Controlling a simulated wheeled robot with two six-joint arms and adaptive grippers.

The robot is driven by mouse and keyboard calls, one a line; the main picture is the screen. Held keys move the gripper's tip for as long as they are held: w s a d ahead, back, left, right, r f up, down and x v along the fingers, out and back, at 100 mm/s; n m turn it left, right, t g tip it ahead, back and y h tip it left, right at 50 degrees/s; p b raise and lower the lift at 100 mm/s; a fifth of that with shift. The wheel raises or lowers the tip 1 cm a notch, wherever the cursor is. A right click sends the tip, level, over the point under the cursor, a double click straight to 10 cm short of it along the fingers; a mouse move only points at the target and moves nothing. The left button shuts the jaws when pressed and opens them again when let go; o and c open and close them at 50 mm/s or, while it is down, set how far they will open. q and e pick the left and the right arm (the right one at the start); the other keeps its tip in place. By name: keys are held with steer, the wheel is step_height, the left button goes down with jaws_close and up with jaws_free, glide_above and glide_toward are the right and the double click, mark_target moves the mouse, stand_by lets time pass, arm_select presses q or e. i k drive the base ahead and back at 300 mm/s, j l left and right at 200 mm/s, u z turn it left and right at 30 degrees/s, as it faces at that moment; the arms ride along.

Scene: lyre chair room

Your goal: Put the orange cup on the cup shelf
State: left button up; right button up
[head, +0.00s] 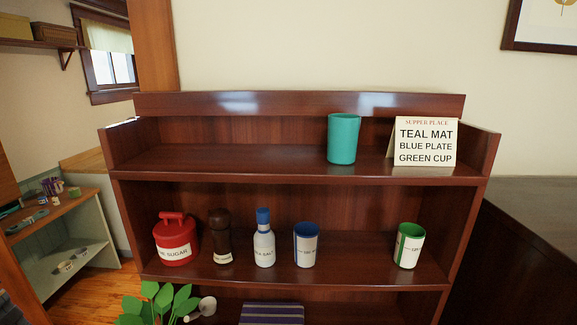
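I see no orange cup in the head view. A dark red-brown wooden shelf unit (240,178) fills the middle. A teal cup (343,139) stands upright on its top level, left of a folded card. On the level below stand a white cup with a blue rim and side (306,245) and a white cup with a green rim and side (408,246). No label in view names a cup shelf, so I cannot tell which level it is. Neither of my grippers is in view.
The card (427,142) reads "Supper place, teal mat, blue plate, green cup". A red sugar canister (176,242), a brown mill (220,237) and a blue-capped bottle (264,243) stand on the lower level. A leafy plant (158,303) is in front. The top level's left half is clear.

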mark_target(345, 263)
steer(key=k+j+u, duration=0.15)
steer(key=u, duration=0.3)
steer(key=k+j+u, duration=0.1)
steer(key=u, duration=0.35)
steer(key=k+l, duration=0.25)
steer(key=l, duration=0.15)
steer(key=k+l, duration=0.5)
steer(key=l, duration=0.25)
steer(key=z, duration=1.45)
